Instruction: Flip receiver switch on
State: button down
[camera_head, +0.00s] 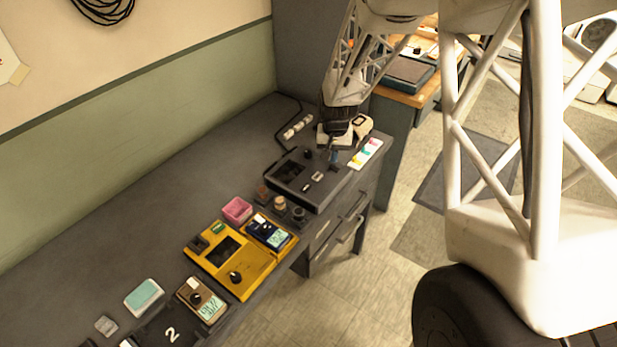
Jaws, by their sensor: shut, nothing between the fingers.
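A dark box-shaped device (322,195), which looks like the receiver, lies on the grey bench (130,220) toward its far end. Its top has a dark recessed panel (290,172), a round black knob (308,154) and a small light-coloured part (318,176) that may be the switch; its position is too small to read. My gripper (333,155) is shut and empty, pointing down over the far right part of the device. I cannot tell whether its tips touch the top.
A yellow device (215,269) with a dark blue unit (268,232), a pink container (237,210) and small round pieces (279,203) stand nearer. A white card with coloured marks (366,153) lies right of the device. A power strip (297,127) lies behind.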

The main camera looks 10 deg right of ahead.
jog(key=shift+f, duration=1.25)
dwell(1.2)
jog(key=shift+r, duration=3.5)
jog(key=shift+s+r, duration=0.3)
jog(key=shift+r, duration=0.1)
jog(key=s+r+n+t, duration=0.1)
jog(key=s+r, duration=0.5)
jog(key=s, duration=0.6)
jog(key=s+r+n, duration=0.1)
jog(key=s+r, duration=0.5)
jog(key=s, duration=0.5)
jog(key=s+r+t, duration=0.1)
jog(key=s+r, duration=0.5)
jog(key=s, duration=0.6)
jog(key=shift+s+a+r+n+t, duration=0.2)
jog(key=shift+s+r+n+t, duration=0.1)
jog(key=shift+s+r+n, duration=0.1)
